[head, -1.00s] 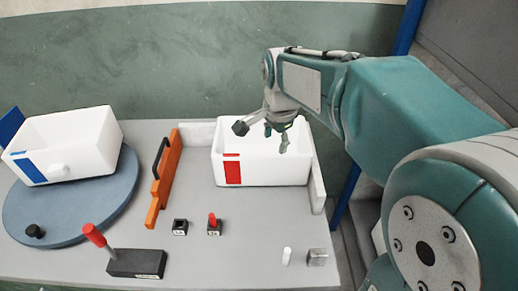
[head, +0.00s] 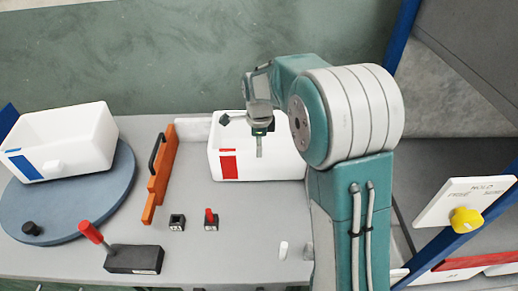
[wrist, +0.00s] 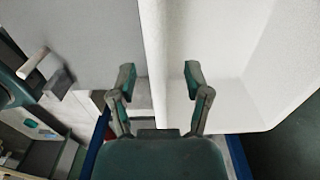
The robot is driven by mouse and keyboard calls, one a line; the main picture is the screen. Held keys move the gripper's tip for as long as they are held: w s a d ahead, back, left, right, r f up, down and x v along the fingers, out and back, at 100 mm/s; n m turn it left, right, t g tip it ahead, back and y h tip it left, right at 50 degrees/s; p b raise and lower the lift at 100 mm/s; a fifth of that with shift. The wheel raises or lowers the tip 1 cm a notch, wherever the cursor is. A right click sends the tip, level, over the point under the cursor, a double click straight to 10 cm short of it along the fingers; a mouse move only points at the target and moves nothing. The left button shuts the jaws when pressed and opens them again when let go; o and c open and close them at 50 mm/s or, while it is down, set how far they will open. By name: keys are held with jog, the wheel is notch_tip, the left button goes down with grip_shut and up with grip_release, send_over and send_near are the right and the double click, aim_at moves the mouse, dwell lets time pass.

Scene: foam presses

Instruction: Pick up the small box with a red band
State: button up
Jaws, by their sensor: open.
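The small white box with a red band (head: 229,165) stands open-topped at the back right of the grey table in the head view. My gripper (head: 242,135) is above the box, pointing down, with its fingers spread and nothing held. In the wrist view, my gripper (wrist: 158,76) has its two fingers apart, with a white wall of the box (wrist: 154,40) passing between them in the picture. One finger appears over the box's inside, the other outside it. I cannot tell whether either finger touches the wall. My arm hides the box's right end in the head view.
A white box with a blue band (head: 70,140) sits on a blue round turntable (head: 110,200) at left. An orange bar with a black handle (head: 160,180) stands between the boxes. A red-handled block (head: 135,259) and small parts lie in front. A yellow knob (head: 466,221) is at right.

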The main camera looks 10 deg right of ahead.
aim_at(258, 159)
jog(key=shift+a+f, duration=0.2)
jog(key=shift+f, duration=0.25)
notch_tip(258, 159, down, 4)
jog(key=shift+s+a+r, duration=0.1)
jog(key=shift+s, duration=0.05)
jog(key=shift+d+f, duration=0.25)
jog(key=shift+f, duration=0.1)
jog(key=shift+a, duration=0.15)
grip_shut()
